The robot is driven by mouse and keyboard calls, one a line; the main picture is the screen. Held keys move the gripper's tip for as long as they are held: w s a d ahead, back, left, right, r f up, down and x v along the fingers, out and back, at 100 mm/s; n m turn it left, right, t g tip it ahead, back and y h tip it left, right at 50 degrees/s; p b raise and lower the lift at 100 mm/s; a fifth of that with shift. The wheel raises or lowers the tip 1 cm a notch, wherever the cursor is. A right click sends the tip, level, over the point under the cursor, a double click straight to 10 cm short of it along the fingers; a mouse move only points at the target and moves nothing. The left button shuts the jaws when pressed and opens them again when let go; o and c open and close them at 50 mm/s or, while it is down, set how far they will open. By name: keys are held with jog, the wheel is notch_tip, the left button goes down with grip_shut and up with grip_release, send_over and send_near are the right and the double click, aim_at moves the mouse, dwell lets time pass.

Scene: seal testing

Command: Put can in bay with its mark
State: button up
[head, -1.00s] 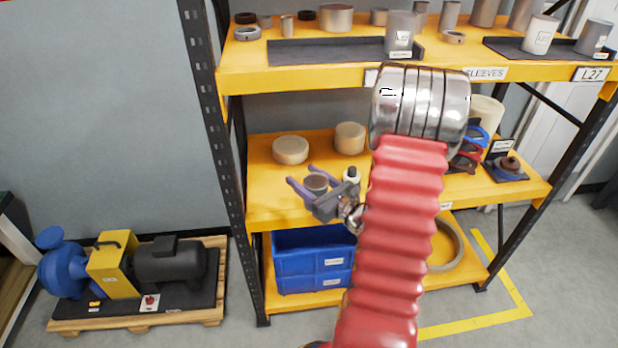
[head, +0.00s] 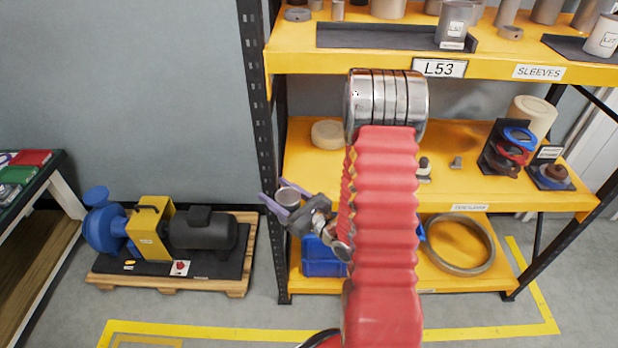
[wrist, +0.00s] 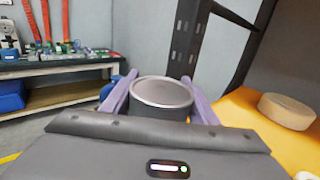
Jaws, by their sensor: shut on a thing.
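My gripper (head: 278,194) is shut on a grey can (head: 290,196), its lilac fingers on either side of it. The can is upright, in front of the left post of the yellow shelf in the head view. In the wrist view the can (wrist: 161,97) shows its round grey top between the fingers (wrist: 158,98). No mark shows on the visible part of the can. I cannot make out a bay with a matching mark.
The yellow rack (head: 345,170) holds a beige disc (head: 327,134), sleeves and coloured rings. A pump on a pallet (head: 230,275) stands left of it. A workbench (wrist: 75,70) with small items is at the left. Floor between them is clear.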

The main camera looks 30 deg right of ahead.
jog(key=a+f+n+g+y, duration=0.1)
jog(key=a+f+y, duration=0.3)
jog(key=a, duration=1)
jog(key=shift+w+f+n+g, duration=0.15)
jog(key=shift+f+n+g, duration=0.2)
jog(key=shift+n, duration=0.55)
jog(key=shift+a, duration=0.15)
